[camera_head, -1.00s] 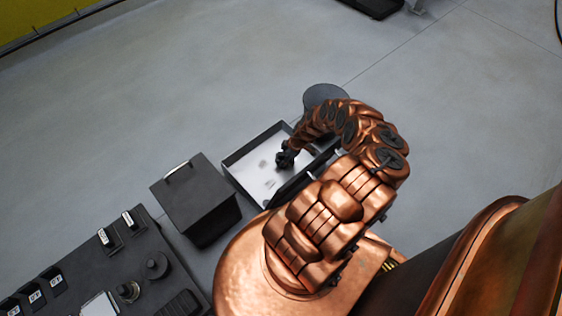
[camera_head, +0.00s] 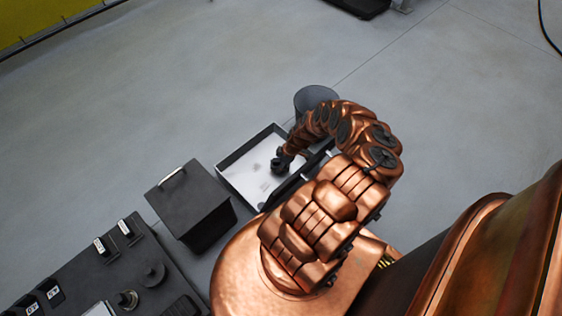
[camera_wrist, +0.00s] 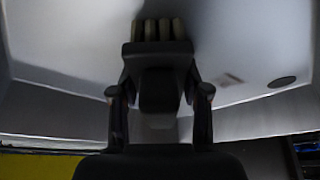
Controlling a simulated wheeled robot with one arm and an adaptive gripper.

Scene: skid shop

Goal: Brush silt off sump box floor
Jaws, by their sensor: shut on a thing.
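My gripper (camera_head: 280,163) reaches down inside the open sump box (camera_head: 243,180), which has dark walls and a pale floor. In the wrist view my gripper (camera_wrist: 158,92) is shut on a dark brush (camera_wrist: 158,48) with several pale bristle tufts at its far end. The bristles lie over the box floor (camera_wrist: 65,35); whether they touch it I cannot tell. A small brownish silt patch (camera_wrist: 229,79) lies right of the brush. A dark round spot (camera_wrist: 282,82) is farther right. My arm hides the box's right side in the head view.
A grey cylindrical bin (camera_head: 316,99) stands behind the box. A dark box with a handle (camera_head: 192,205) stands close on its left. A control panel (camera_head: 125,268) with labelled switches is at lower left. Open concrete floor (camera_head: 150,90) lies beyond.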

